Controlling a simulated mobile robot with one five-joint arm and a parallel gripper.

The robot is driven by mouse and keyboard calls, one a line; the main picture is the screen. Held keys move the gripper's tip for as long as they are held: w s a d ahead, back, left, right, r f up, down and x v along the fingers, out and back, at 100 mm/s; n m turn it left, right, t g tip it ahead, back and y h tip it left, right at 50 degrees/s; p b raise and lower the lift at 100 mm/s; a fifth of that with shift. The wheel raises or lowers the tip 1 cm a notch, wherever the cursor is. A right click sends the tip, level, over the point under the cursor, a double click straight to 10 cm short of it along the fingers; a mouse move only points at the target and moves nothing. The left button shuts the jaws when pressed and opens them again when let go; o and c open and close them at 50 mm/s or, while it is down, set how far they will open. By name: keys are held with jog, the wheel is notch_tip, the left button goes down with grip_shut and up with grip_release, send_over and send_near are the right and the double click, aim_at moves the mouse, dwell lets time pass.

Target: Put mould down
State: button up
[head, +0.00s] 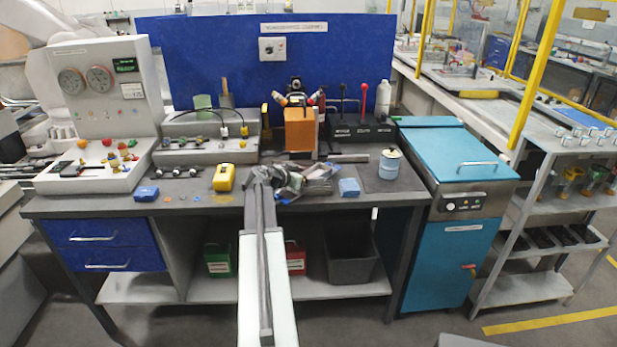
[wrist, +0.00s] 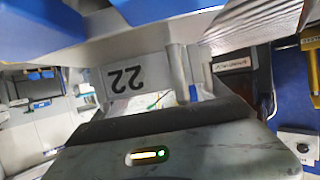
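My gripper (head: 268,178) is at the end of my arm, over the front middle of the workbench (head: 120,205). It merges with a grey metallic jumble (head: 315,182) just right of it, and I cannot tell whether they touch. I cannot single out the mould with certainty.
A yellow device (head: 223,178) and a blue block (head: 146,193) lie left of my gripper. A blue piece (head: 350,187) and a pale blue tin (head: 390,163) stand right. An orange box (head: 300,130) is behind.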

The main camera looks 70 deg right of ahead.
jog(key=shift+r, duration=0.25)
notch_tip(320, 180, up, 4)
jog(key=p, duration=0.5)
send_over(286, 195)
jog(key=shift+r, duration=0.2)
